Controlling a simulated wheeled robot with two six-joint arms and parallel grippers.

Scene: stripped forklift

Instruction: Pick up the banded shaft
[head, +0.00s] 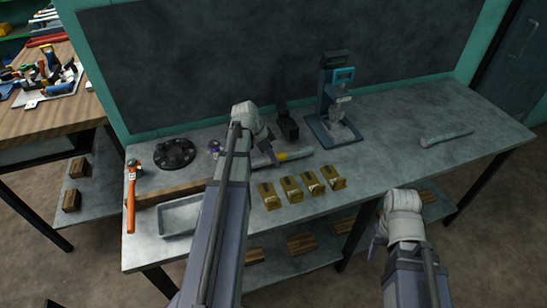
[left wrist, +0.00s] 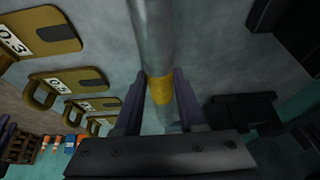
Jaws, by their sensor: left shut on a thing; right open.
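The banded shaft (head: 298,155) is a grey metal rod with a yellow band, lying lengthwise over the workbench behind a row of brass blocks. It also shows in the left wrist view (left wrist: 154,40), running up between the fingers. My left gripper (left wrist: 160,98) is shut on the shaft at its yellow band, one finger on each side. In the head view my left gripper (head: 268,152) partly hides the shaft's left end. I cannot tell whether the shaft is clear of the bench. My right gripper (head: 377,245) is open and empty in front of the bench's front edge.
Several numbered brass blocks (head: 290,189) stand just in front of the shaft. A teal press (head: 335,100) and a black holder (head: 287,127) stand behind. A grey tray (head: 180,216), an orange-handled hammer (head: 131,200) and a black flange (head: 175,153) are left. The right bench has free room around a grey bar (head: 447,137).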

